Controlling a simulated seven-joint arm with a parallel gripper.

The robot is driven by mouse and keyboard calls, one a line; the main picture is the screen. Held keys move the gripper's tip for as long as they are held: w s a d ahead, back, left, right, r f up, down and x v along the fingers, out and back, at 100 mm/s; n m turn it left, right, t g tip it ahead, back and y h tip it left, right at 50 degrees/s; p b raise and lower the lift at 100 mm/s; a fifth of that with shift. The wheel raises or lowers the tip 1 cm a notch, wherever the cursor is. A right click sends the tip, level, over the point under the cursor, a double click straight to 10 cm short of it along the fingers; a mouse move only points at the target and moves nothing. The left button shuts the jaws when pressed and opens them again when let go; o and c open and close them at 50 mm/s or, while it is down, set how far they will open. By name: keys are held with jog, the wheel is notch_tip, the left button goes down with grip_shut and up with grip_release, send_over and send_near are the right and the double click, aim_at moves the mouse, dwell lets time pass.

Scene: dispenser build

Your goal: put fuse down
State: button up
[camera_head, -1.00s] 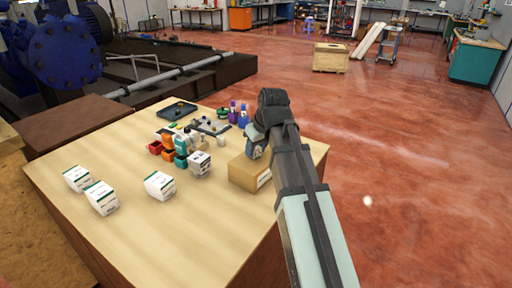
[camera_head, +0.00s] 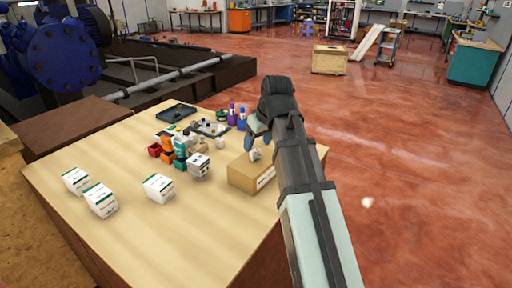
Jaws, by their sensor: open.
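A small pale object with a dark mark, apparently the fuse (camera_head: 255,154), sits on top of the cardboard box (camera_head: 243,178) at the table's right side. It is too small to make out in detail. My gripper (camera_head: 250,146) is open just above and beside it, pointing down. Its far finger and part of the near side are hidden by my wrist. A narrow gap seems to show between gripper and fuse, but I cannot tell for sure.
Several white cartons (camera_head: 158,188) stand on the wooden table (camera_head: 150,235). Red, orange and teal bins (camera_head: 167,157) cluster near the middle.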

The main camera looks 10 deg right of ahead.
jog(key=v, duration=0.7)
jog(key=shift+s+r, duration=0.15)
jog(key=shift+r, duration=0.15)
